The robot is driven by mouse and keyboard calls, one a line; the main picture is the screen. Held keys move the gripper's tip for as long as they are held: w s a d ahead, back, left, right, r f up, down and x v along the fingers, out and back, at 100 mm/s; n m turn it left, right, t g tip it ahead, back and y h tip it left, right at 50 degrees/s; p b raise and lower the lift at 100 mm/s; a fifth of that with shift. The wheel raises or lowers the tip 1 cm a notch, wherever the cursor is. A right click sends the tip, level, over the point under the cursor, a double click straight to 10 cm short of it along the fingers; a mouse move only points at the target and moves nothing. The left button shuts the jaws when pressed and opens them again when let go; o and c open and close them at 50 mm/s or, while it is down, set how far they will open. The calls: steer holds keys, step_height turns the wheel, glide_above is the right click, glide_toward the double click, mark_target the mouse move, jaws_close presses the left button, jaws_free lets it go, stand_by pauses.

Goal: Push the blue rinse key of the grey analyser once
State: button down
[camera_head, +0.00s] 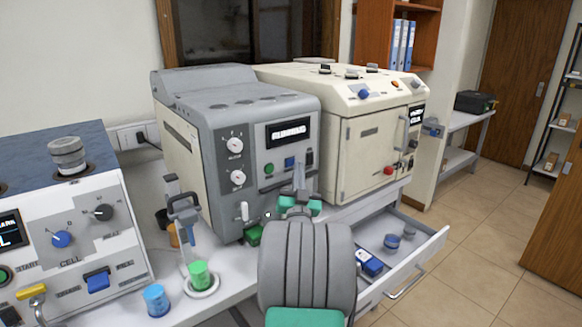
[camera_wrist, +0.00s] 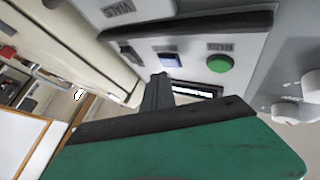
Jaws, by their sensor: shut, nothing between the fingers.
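The grey analyser (camera_head: 220,130) stands on the bench in the middle of the head view. Its blue key (camera_head: 289,163) is on the front panel, right of a round green button (camera_head: 268,169). In the wrist view the blue key (camera_wrist: 171,60) shows left of the green button (camera_wrist: 220,64). My gripper (camera_head: 300,178) is shut and empty, in front of the panel just below and right of the blue key. In the wrist view its closed dark fingertips (camera_wrist: 158,78) lie just below and left of the key. Whether they touch the panel cannot be told.
A cream machine (camera_head: 350,140) stands close on the right. An open drawer (camera_head: 400,262) with blue items juts out below it. A stand with a green beaker (camera_head: 199,274) and a blue beaker (camera_head: 157,299) are on the bench at left, beside another white instrument (camera_head: 75,235).

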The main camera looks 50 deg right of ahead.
steer(key=s+b, duration=0.2)
steer(key=b, duration=0.2)
steer(key=s+a+b, duration=0.1)
steer(key=s+b, duration=0.2)
steer(key=b, duration=0.2)
stand_by(0.4)
steer(key=shift+w, duration=0.1)
stand_by(0.5)
